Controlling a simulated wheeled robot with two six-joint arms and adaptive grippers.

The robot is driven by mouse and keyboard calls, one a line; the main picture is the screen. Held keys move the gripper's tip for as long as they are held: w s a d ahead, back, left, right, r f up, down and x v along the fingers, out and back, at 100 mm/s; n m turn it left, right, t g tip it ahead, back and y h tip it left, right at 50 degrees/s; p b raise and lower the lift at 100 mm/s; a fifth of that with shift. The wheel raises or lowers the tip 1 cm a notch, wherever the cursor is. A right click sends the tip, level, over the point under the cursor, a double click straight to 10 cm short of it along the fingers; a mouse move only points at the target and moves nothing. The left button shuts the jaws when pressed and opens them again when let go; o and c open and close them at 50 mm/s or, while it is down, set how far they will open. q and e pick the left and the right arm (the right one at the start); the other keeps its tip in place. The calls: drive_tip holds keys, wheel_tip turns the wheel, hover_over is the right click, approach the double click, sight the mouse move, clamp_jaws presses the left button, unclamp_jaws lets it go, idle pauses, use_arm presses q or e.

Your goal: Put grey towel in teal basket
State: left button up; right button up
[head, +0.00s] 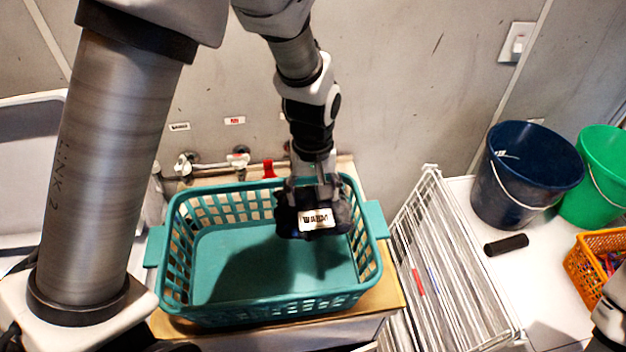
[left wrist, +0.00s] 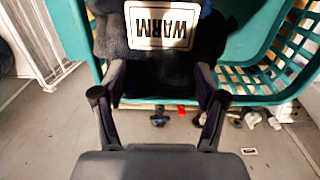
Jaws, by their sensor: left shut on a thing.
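The teal basket (head: 210,318) sits on a stand against the wall, with its floor bare. A dark grey, nearly black towel (head: 338,222) with a white label hangs over the right half of the basket, near its back rim. My left gripper (head: 312,190) comes down from above and is shut on the towel. In the left wrist view the towel (left wrist: 205,45) is bunched between the fingers (left wrist: 160,75), its label reading "WARM", with the teal basket (left wrist: 150,90) behind it. How far the towel is above the basket floor is hard to tell. My right gripper is not in view.
A white wire rack (head: 445,270) stands right of the basket. Farther right are a dark blue bucket (head: 510,190), a green bucket (head: 598,180), an orange basket (head: 582,268) and a black cylinder (head: 507,245). Taps and pipes (head: 238,162) are on the wall behind the basket.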

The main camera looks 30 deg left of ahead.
sight(314, 208)
use_arm(q)
drive_tip(key=f, duration=0.1)
drive_tip(key=f+b, duration=0.1)
drive_tip(key=s+f+b, duration=0.1)
drive_tip(key=f, duration=0.1)
drive_tip(key=shift+d, duration=0.4)
wheel_tip(314, 208, down, 11)
drive_tip(key=b, duration=0.6)
drive_tip(key=shift+w+a, duration=0.15)
drive_tip(key=shift+r, duration=0.1)
drive_tip(key=o, duration=1.9)
drive_tip(key=shift+c, duration=0.2)
